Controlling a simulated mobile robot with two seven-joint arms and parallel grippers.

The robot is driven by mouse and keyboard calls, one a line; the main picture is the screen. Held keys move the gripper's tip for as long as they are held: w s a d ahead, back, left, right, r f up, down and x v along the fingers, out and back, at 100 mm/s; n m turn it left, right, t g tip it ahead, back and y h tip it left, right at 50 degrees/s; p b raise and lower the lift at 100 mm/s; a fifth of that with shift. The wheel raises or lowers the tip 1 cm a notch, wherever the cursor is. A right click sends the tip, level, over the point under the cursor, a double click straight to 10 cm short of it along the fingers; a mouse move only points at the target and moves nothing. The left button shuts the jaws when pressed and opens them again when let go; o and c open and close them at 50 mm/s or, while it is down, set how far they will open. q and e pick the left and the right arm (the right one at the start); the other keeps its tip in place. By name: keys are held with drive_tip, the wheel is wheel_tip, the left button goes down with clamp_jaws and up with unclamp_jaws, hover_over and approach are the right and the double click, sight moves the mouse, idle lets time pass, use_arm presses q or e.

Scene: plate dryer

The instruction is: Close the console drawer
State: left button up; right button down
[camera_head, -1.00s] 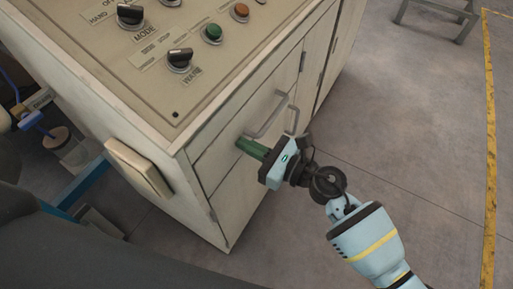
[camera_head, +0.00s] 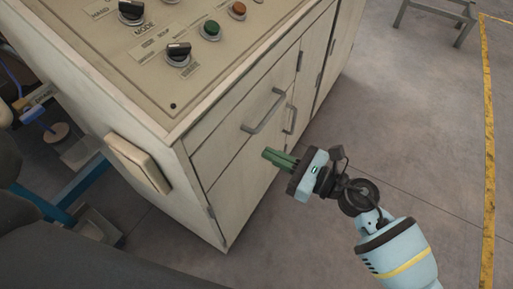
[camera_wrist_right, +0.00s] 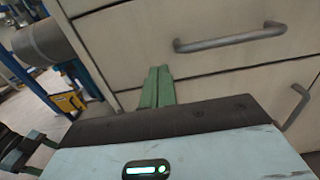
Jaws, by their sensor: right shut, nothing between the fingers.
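The console drawer (camera_head: 236,132) is the upper front panel of the beige console, with a grey bar handle (camera_head: 263,111). Its front looks flush with the cabinet face around it. My right gripper (camera_head: 269,154) has its green fingers together and empty, just below and in front of the handle, apart from the panel. In the right wrist view the fingers (camera_wrist_right: 157,87) point at the front, left of and below the drawer handle (camera_wrist_right: 230,39).
The console top (camera_head: 150,70) carries knobs and buttons. A second handle (camera_head: 290,119) belongs to the cabinet door below the drawer. A beige box (camera_head: 138,163) sticks out from the console's side.

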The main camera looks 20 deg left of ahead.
use_arm(q)
drive_tip(key=shift+w+a+f, duration=0.1)
drive_tip(key=shift+w+a, duration=0.1)
drive_tip(key=shift+w, duration=0.45)
use_arm(e)
drive_tip(key=v, duration=0.6)
drive_tip(key=shift+d, duration=0.15)
